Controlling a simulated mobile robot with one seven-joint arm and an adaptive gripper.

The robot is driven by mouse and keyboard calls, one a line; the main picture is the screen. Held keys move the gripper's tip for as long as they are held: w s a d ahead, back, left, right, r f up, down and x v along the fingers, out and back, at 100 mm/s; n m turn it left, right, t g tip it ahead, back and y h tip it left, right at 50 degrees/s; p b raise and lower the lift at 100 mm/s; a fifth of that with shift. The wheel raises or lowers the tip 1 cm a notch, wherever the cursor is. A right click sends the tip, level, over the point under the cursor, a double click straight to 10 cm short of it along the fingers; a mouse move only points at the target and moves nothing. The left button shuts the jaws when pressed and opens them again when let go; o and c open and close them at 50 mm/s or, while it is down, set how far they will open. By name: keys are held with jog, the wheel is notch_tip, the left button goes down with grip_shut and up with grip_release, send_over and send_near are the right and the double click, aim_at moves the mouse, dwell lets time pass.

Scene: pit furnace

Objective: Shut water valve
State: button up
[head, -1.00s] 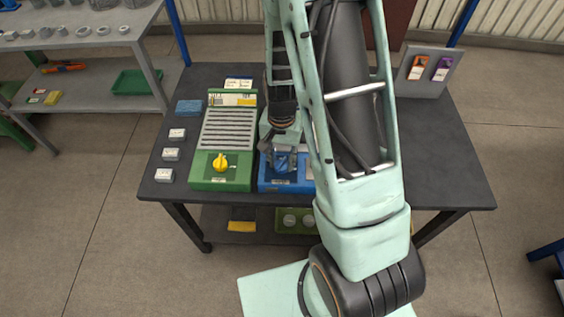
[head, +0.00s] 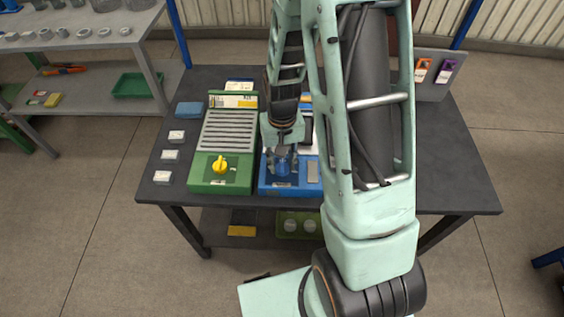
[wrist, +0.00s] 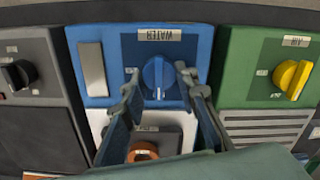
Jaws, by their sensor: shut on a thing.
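The water valve is a blue knob (wrist: 157,76) on a blue panel (wrist: 200,40) labelled WATER, which reads upside down in the wrist view. The knob's ridge and white line stand nearly upright there. My gripper (wrist: 159,82) has one finger on each side of the knob and is shut on it. In the head view my gripper (head: 282,168) points down at the blue panel (head: 312,188), and its fingers partly hide the knob.
A green panel (head: 222,181) with a yellow AIR knob (head: 219,164) stands close beside the blue one. A dark panel with a black knob (wrist: 18,75) is on the other side. Several small labelled blocks lie at the table's left edge. A sign board (head: 437,73) stands back right.

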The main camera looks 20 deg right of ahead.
aim_at(282, 164)
jog(key=o, duration=1.1)
jog(key=shift+r, duration=0.1)
notch_tip(282, 164, up, 12)
jog(key=shift+f, duration=0.1)
dwell(0.3)
